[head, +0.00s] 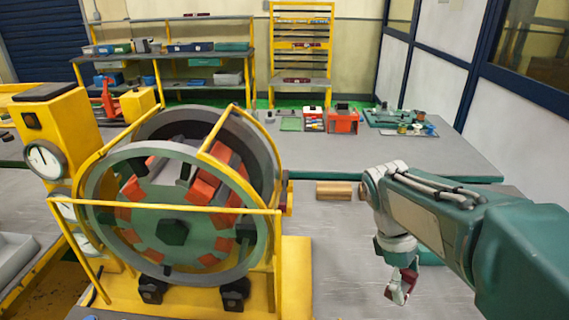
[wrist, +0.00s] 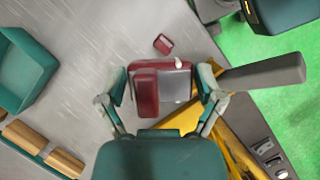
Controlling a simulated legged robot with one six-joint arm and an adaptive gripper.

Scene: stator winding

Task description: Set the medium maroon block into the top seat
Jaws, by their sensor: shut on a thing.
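My gripper (head: 401,283) hangs over the grey table right of the stator, pointing down. It is shut on a maroon block (head: 408,279). In the wrist view the block (wrist: 146,93) sits between the two fingers of my gripper (wrist: 164,82), with a grey face on its right part. The stator (head: 170,205) is a large ring in a yellow frame at the left, with orange and green pieces around its inside. My gripper is well apart from it. I cannot tell which of its places is the top seat. A smaller maroon piece (wrist: 163,44) lies on the table in the wrist view.
Wooden pieces (head: 335,190) lie on the table behind my gripper. A teal tray (wrist: 22,70) is at the left in the wrist view. Yellow rails (head: 170,206) cross the stator's front. A red box (head: 342,122) stands at the back. The table around my gripper looks mostly clear.

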